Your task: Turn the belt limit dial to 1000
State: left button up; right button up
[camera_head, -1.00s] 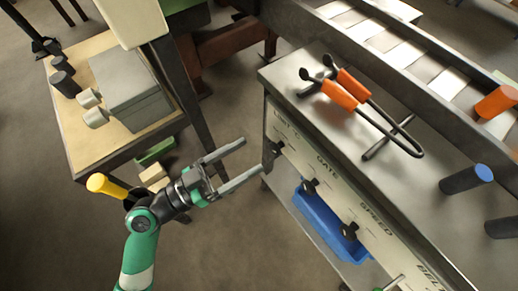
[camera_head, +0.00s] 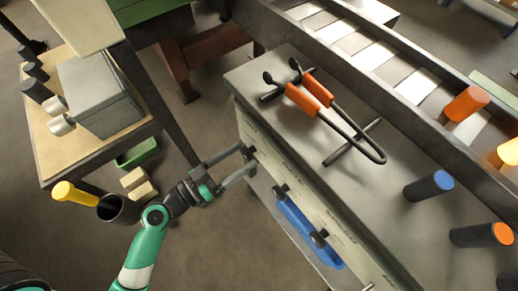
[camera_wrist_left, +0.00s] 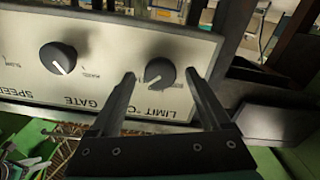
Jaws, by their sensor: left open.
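The black limit dial (camera_wrist_left: 158,73), next to the printed words LIMIT °C, is the end knob on the furnace's front panel (camera_wrist_left: 110,92). Its white pointer mark points to the lower left in the left wrist view; the scale print is too small to read. My left gripper (camera_head: 247,160) is open, with its fingertips at this dial (camera_head: 249,153) in the head view. In the left wrist view one finger is on each side of the knob, with gaps showing. I cannot tell how deep the tips reach. My right gripper is not in view.
Orange-handled tongs (camera_head: 318,88) and a blue-topped cylinder (camera_head: 430,185) are on the bench top. A side table (camera_head: 50,142) holds a grey box.

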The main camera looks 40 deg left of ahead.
pick_arm(q)
jog(key=shift+w, duration=0.1)
grip_shut()
dwell(0.5)
jog(key=shift+n, duration=0.3)
jog(key=n+p, duration=0.1)
jog(key=n, duration=0.2)
jog(key=n+p, duration=0.1)
jog(key=n, duration=0.4)
jog(key=shift+f+n, duration=0.1)
jog(key=shift+n, duration=0.2)
